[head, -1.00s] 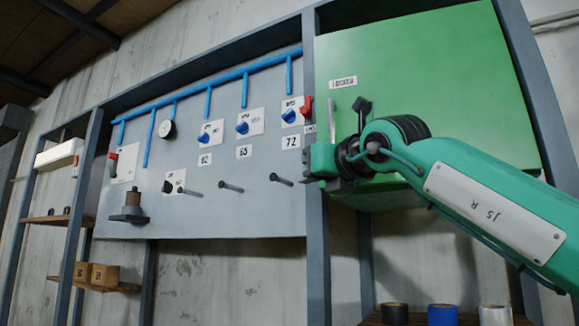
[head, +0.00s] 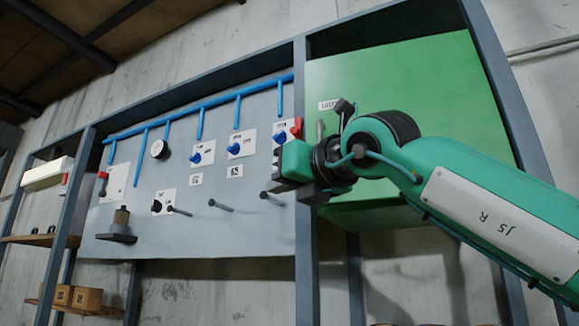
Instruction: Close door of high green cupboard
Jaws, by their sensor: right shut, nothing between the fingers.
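The high green cupboard (head: 400,95) hangs in the grey frame at the right of the head view. Its green front looks closed or nearly closed, but I cannot tell whether a small gap is left. A label sits near its upper left corner, and part of a pale upright handle (head: 320,129) shows below the label. My right gripper (head: 283,178) is shut and empty, with its fingers pointing left in front of the frame post by the cupboard's left edge. My right wrist and forearm hide the lower middle of the front. My left gripper is out of view.
Left of the cupboard is a grey panel (head: 215,230) with blue pipes, blue knobs, a gauge and protruding pegs. A red lever (head: 297,127) is close to my right gripper. Cardboard boxes (head: 80,297) sit on a low shelf at far left.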

